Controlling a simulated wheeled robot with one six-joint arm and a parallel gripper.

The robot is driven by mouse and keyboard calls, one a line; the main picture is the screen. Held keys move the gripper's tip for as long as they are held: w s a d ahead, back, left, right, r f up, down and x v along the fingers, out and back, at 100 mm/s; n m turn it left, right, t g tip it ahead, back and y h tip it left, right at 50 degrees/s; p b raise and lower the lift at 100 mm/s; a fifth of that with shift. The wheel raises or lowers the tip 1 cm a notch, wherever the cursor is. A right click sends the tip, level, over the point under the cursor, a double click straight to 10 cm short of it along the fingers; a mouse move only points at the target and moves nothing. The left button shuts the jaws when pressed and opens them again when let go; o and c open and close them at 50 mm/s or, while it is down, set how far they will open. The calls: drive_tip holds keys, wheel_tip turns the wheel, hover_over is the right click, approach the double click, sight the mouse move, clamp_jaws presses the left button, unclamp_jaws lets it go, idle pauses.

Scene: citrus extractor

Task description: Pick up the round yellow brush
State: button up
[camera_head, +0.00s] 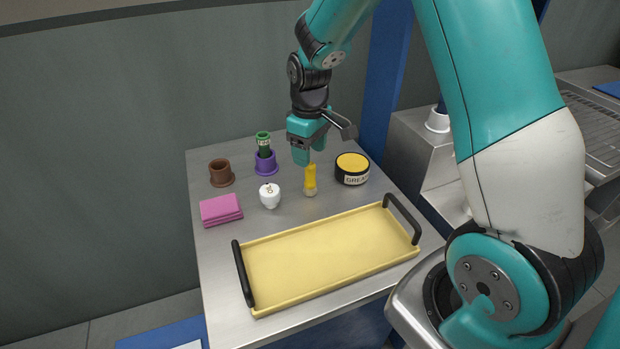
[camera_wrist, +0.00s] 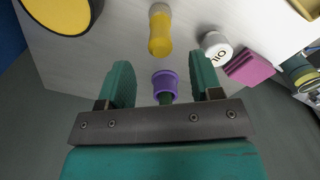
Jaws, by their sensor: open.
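The round yellow brush (camera_head: 310,181) stands upright on the metal table, with a yellow handle on top and a pale round base. In the wrist view the brush (camera_wrist: 160,32) lies ahead of the fingertips, roughly midway between them and apart from both. My gripper (camera_head: 312,158) is above the table just over the brush's handle in the head view. In the wrist view my gripper (camera_wrist: 162,72) has its two teal fingers spread wide with nothing held between them.
A yellow tray (camera_head: 260,307) with black handles fills the table's front.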

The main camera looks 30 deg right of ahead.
sight(310, 174)
wheel_tip(310, 174, down, 7)
drive_tip(key=shift+s+f+p, duration=0.15)
drive_tip(key=shift+p, duration=0.3)
drive_tip(key=c, duration=1)
wheel_tip(310, 174, up, 20)
drive_tip(key=shift+b, duration=0.3)
